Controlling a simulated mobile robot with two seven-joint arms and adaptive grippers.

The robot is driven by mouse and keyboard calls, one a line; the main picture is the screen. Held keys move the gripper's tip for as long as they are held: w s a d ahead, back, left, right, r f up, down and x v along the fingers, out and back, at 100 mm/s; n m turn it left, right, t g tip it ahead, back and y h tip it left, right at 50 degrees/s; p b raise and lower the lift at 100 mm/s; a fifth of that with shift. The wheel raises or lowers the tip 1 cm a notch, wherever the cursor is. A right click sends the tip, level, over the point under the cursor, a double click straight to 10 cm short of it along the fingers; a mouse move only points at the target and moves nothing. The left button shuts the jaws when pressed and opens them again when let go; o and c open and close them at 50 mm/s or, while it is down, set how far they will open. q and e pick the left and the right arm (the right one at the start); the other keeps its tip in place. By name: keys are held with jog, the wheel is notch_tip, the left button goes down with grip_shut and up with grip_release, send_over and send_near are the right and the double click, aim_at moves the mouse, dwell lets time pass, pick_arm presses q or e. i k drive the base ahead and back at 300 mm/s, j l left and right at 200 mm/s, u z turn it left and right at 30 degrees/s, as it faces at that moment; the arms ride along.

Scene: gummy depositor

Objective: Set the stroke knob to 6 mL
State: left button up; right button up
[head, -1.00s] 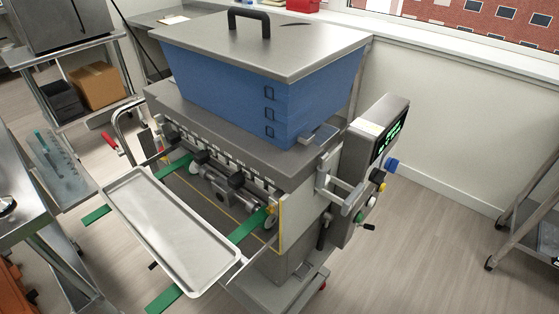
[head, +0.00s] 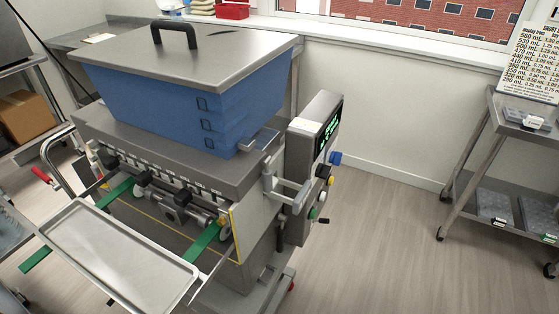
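The gummy depositor stands left of centre, with a blue hopper (head: 185,95) under a grey lid (head: 190,50). Its control box (head: 303,170) is on the right side, with a dark screen (head: 329,128) showing green text too small to read. Down the box's side are a blue knob (head: 335,158), a yellow knob (head: 329,181), a white-and-green control (head: 314,213) and a small black handle (head: 323,220). I cannot tell which is the stroke knob or its setting. Neither gripper is in view.
An empty metal tray (head: 120,258) sits on green rails (head: 203,240) at the depositor's front. A grey cart (head: 480,150) with clear containers and a printed chart (head: 530,65) stands at the right. The floor (head: 375,240) between depositor and cart is clear.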

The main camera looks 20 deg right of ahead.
aim_at(334, 158)
jog(key=i+l, duration=0.1)
jog(key=l, duration=0.3)
jog(key=i+l, duration=0.1)
jog(key=l, duration=0.3)
jog(key=i+l, duration=0.1)
jog(key=l, duration=0.3)
jog(key=i+l, duration=0.1)
jog(key=l, duration=0.3)
jog(key=z, duration=0.05)
